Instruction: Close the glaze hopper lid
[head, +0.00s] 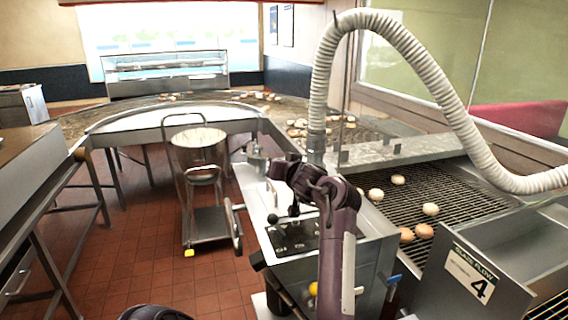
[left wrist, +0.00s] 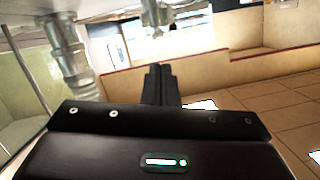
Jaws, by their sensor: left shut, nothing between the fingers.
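In the head view the steel glaze machine (head: 365,252) stands at the centre front, with a dark control panel (head: 297,241) and a black ball knob (head: 272,218) on top. My arm partly covers its top, and I cannot clearly pick out the hopper lid or tell how far open it is. My left gripper (head: 283,168) is above the machine's far part, near the foot of the ribbed hose (head: 318,110). In the left wrist view the picture is upside down, and the left gripper's fingers (left wrist: 159,70) are together and empty. My right gripper is not in view.
A wire conveyor (head: 455,190) with several doughnuts runs along the right. A steel plate (head: 470,275) with a "Glaze Flow 4" label stands at the front right. A trolley (head: 210,222) with a round pan (head: 198,137) stands left of the machine. Tiled floor (head: 130,255) is open at the left.

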